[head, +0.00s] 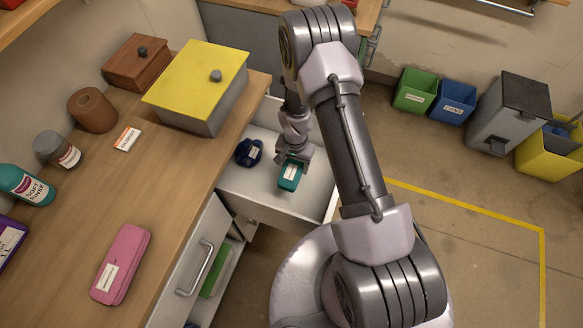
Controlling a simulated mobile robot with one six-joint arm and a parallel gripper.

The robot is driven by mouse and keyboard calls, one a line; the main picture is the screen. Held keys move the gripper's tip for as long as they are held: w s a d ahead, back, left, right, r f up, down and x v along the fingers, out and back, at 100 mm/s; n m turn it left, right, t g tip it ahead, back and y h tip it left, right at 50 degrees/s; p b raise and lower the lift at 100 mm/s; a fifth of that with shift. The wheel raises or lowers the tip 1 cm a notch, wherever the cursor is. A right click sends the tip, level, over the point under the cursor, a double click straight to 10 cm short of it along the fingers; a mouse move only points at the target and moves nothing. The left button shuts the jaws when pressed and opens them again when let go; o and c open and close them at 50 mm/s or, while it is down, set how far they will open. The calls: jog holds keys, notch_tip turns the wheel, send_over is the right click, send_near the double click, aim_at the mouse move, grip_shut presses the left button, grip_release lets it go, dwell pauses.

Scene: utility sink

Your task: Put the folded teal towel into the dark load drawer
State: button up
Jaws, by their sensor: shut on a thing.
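The folded teal towel (290,177) has a small white label. My gripper (293,161) is shut on it, pointing down over the open drawer. The drawer (243,181) is pulled out from under the wooden counter and has a pale inside; I cannot read any marking that names it as the dark load drawer. A dark blue folded cloth (248,153) with a label lies in it, left of the towel. The towel is within the drawer's outline. I cannot tell whether it touches the drawer floor.
Below is a handled cabinet door (197,268). Green (415,91) and blue (453,101) bins stand far right.

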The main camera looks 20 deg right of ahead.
notch_tip(320, 180, down, 8)
jog(key=shift+s+a+f+b, duration=0.15)
jog(key=shift+f+b, duration=0.1)
jog(key=shift+b, duration=1)
jog(key=shift+f, duration=0.2)
jog(key=o, duration=1.5)
jog(key=shift+c, duration=0.2)
